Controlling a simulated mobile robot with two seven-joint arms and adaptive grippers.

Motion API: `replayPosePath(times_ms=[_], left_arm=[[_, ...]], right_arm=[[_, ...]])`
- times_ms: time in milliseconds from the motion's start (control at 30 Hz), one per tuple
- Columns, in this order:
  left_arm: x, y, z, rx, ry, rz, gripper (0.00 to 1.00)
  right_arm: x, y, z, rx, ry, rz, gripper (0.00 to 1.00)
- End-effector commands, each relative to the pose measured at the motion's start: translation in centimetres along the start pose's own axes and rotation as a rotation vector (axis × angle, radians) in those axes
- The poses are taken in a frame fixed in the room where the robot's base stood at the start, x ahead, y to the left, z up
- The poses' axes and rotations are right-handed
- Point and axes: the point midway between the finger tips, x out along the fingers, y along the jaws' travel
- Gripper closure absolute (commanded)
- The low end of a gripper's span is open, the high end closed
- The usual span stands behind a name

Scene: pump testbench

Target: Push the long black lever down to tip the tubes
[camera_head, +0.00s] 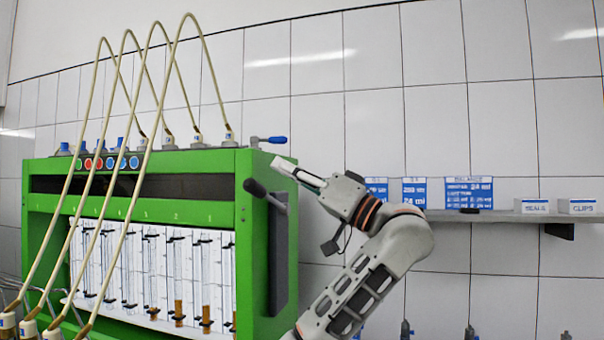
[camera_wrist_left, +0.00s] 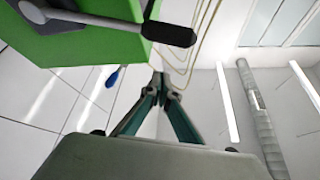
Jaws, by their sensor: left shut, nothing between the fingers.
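The long black lever (camera_head: 262,192) sticks out from the right side of the green testbench (camera_head: 190,163), its rounded knob toward the picture's left. In the left wrist view the lever (camera_wrist_left: 130,27) crosses the top left, with its knob above the fingers. My left gripper (camera_head: 282,164) is shut and empty, just above and to the right of the knob in the head view, with no clear contact. Its closed fingertips also show in the left wrist view (camera_wrist_left: 159,79). Upright glass tubes (camera_head: 175,258) stand in the bench front, several with brown liquid at the bottom. My right gripper is out of view.
Several pale hoses (camera_head: 131,200) arch over the bench. A blue-handled valve (camera_head: 272,140) sits on its top right, close to my left gripper. A wall shelf (camera_head: 480,215) with white boxes (camera_head: 534,206) is at the right. Bare tiled wall lies above my arm.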

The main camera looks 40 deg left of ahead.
Motion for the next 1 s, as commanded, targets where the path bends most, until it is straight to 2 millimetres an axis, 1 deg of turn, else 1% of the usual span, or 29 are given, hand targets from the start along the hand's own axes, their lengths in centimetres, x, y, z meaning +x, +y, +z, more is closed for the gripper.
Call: replayPosePath(times_ms=[33,133,167,200,300,433,600,1000], left_arm=[[1.3,-0.1,-0.2,0.001,0.000,-0.004,1.00],[3.1,-0.2,-0.2,0.001,0.000,-0.004,1.00],[3.0,0.0,0.2,0.002,0.002,0.000,1.00],[2.5,0.1,1.0,0.003,0.004,0.002,1.00],[2.1,0.1,2.3,0.002,0.002,0.003,1.00],[1.7,0.1,3.3,0.002,0.001,0.001,1.00],[1.6,0.0,3.8,0.001,0.001,0.001,1.00],[1.5,0.1,3.9,-0.003,0.000,-0.002,1.00]], right_arm=[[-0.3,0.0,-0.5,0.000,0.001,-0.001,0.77],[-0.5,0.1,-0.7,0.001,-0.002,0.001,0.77],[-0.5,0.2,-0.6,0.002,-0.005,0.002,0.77],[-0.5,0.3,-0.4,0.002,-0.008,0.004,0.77],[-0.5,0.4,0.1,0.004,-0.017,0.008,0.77],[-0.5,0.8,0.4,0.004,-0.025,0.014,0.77],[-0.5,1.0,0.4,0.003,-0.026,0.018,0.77],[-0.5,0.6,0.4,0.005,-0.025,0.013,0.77]])
